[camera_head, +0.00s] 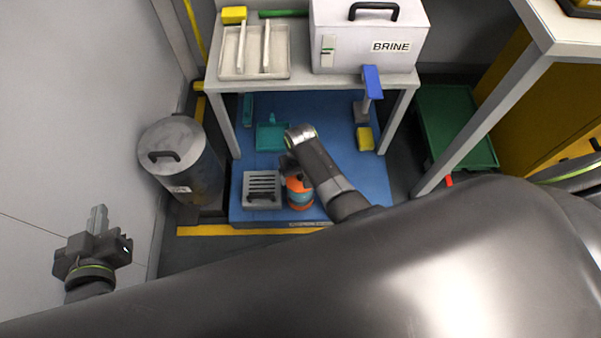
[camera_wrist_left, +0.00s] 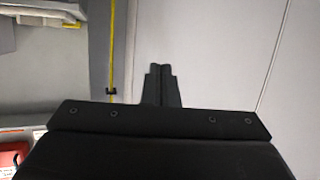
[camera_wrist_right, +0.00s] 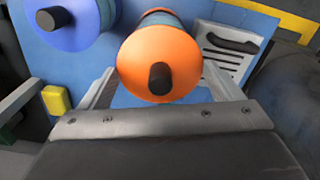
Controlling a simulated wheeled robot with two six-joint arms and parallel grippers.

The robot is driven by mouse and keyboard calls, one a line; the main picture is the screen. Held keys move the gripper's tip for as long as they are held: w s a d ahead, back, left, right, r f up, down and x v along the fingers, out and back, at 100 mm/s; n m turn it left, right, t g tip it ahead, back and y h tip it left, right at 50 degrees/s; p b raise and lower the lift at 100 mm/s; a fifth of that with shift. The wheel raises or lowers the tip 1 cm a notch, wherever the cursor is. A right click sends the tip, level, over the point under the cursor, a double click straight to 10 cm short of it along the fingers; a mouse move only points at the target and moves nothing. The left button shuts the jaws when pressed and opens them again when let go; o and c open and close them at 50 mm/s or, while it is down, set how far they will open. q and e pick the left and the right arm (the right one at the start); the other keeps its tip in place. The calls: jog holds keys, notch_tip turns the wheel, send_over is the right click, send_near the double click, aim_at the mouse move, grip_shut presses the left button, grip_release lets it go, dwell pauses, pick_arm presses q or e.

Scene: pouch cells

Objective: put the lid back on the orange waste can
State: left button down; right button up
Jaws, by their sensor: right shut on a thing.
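The orange waste can (camera_head: 300,203), with a blue-teal band, stands on the blue mat beside a grey slatted box (camera_head: 262,178). In the right wrist view an orange lid (camera_wrist_right: 135,72) with a black knob lies between the fingertips of my right gripper (camera_wrist_right: 158,70). The fingers are shut on its rim. The teal band shows behind the lid, which is in line with the can; whether it is fully seated I cannot tell. In the head view my right gripper (camera_head: 289,166) is partly hidden by its wrist. My left gripper (camera_head: 98,217) is shut and empty by the wall; it also shows in its wrist view (camera_wrist_left: 161,68).
A blue can (camera_wrist_right: 82,38) with a black knob stands near the orange one. A lidded grey drum (camera_head: 190,170) stands at the left. A table (camera_head: 300,83) with a BRINE box (camera_head: 350,45) stands behind. A green crate (camera_head: 450,125) is at the right.

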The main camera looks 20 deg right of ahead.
jog(key=shift+f+b, duration=0.95)
jog(key=shift+f, duration=0.25)
pick_arm(q)
notch_tip(320, 180, up, 16)
jog(key=m+t, duration=0.2)
jog(key=t, duration=0.8)
jog(key=shift+s+d, duration=0.15)
jog(key=shift+d, duration=0.3)
pick_arm(e)
jog(key=shift+f, duration=0.4)
pick_arm(q)
jog(key=shift+r+p, duration=0.4)
jog(key=shift+r, duration=0.05)
pick_arm(e)
jog(key=shift+r, duration=0.1)
pick_arm(q)
jog(key=shift+r+p, duration=0.35)
jog(key=shift+r, duration=0.05)
pick_arm(e)
jog(key=shift+f, duration=0.25)
dwell(0.6)
jog(key=o, duration=0.8)
